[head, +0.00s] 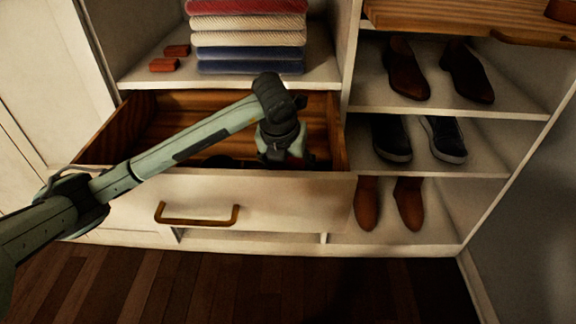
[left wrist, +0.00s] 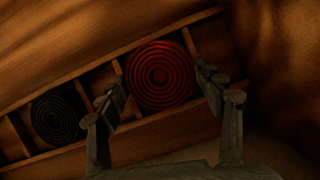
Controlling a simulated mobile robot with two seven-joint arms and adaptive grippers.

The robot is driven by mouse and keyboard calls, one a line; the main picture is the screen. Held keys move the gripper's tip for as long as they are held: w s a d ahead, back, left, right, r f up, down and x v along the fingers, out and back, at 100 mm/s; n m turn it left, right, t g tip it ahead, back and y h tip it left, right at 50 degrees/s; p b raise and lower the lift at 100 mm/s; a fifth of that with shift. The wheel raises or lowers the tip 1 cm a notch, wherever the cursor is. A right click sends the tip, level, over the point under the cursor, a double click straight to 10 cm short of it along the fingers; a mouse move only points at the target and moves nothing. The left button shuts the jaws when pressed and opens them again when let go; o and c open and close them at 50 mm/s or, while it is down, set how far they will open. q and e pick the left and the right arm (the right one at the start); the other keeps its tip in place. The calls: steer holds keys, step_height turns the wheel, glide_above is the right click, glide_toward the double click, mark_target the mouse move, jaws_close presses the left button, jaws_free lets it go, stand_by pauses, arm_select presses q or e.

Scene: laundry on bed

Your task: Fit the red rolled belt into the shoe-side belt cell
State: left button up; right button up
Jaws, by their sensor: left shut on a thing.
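The red rolled belt (left wrist: 160,76) lies between the two fingers of my left gripper (left wrist: 161,84) in the left wrist view. The gripper is shut on it. The belt's coil faces the camera and overlaps a cell of the divided wooden strip (left wrist: 92,78) in the drawer. I cannot tell whether it is seated or still above the cell floor. In the head view my left gripper (head: 285,155) reaches down into the open drawer (head: 215,205) at its right end, mostly hiding the belt. A black rolled belt (left wrist: 57,117) sits in another cell to the left. My right gripper is not in view.
Shoe shelves stand right of the drawer, with brown shoes (head: 407,72), dark sneakers (head: 392,138) and tan boots (head: 408,205). Folded cloths (head: 248,38) and small red-brown blocks (head: 164,65) lie on the shelf above. The drawer's left part has free room.

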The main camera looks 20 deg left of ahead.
arm_select(q)
steer(key=o, duration=1.3)
steer(key=shift+c, duration=0.2)
steer(key=shift+r, duration=0.15)
steer(key=v, duration=1.2)
steer(key=shift+p, duration=0.35)
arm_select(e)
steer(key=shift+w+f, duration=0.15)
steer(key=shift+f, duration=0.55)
